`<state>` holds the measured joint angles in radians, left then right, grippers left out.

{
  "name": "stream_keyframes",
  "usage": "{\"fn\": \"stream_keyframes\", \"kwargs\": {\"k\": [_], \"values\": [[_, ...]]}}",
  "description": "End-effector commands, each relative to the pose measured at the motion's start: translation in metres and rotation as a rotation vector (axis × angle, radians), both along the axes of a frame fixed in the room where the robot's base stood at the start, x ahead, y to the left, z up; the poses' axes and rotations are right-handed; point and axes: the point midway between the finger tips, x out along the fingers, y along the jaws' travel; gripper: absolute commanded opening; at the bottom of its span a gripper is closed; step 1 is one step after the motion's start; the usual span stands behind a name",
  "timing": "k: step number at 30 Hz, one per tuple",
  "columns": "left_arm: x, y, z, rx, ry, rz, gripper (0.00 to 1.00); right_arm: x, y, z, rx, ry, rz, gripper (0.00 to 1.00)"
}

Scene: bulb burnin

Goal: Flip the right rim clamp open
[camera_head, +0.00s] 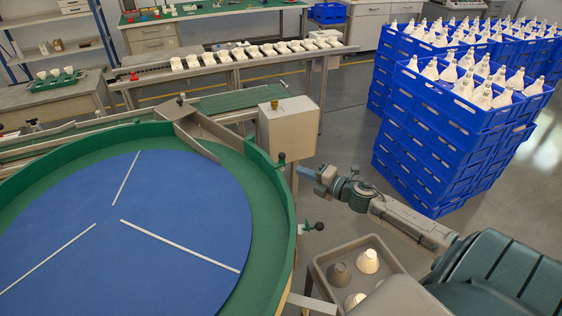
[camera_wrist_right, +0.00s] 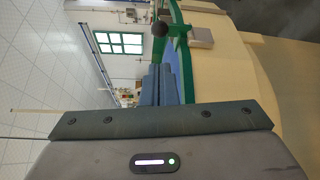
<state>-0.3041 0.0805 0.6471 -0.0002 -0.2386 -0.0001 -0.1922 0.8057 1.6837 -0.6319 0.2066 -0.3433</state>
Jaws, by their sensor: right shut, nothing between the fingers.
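A round table with a blue top (camera_head: 185,215) and a raised green rim (camera_head: 284,215) fills the left of the head view. On the rim's right side a small clamp with a dark ball knob (camera_head: 319,226) sticks outward. Another small green fitting (camera_head: 282,159) sits farther back on the rim. My right gripper (camera_head: 300,171) is shut and empty, just outside the rim, between these two and nearer the back one. My left gripper is out of view.
A grey tray (camera_head: 318,270) with several pale cones stands below my right forearm. A beige box (camera_head: 287,135) stands behind the rim. Stacked blue crates (camera_head: 425,150) with white bulbs stand at right. A conveyor (camera_head: 240,58) runs behind.

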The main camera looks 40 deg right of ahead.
Motion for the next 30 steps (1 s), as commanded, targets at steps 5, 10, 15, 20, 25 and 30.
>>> {"fn": "stream_keyframes", "kwargs": {"k": [5,10,15,20,25,30], "values": [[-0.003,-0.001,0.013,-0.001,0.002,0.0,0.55,0.013,0.005,0.002,0.003,0.003,-0.002,0.0],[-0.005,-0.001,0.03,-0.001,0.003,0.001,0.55,0.038,0.013,0.002,0.006,0.003,-0.002,0.0],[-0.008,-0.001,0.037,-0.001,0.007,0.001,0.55,0.062,0.019,-0.002,0.005,0.003,-0.002,0.0],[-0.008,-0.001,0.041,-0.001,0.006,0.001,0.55,0.077,0.023,-0.006,0.003,0.005,-0.002,0.0],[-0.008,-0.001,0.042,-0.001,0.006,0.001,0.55,0.084,0.026,-0.008,0.001,0.006,0.0,0.0],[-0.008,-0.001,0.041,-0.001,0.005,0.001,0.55,0.084,0.026,-0.009,0.001,0.006,0.001,0.0]]}}
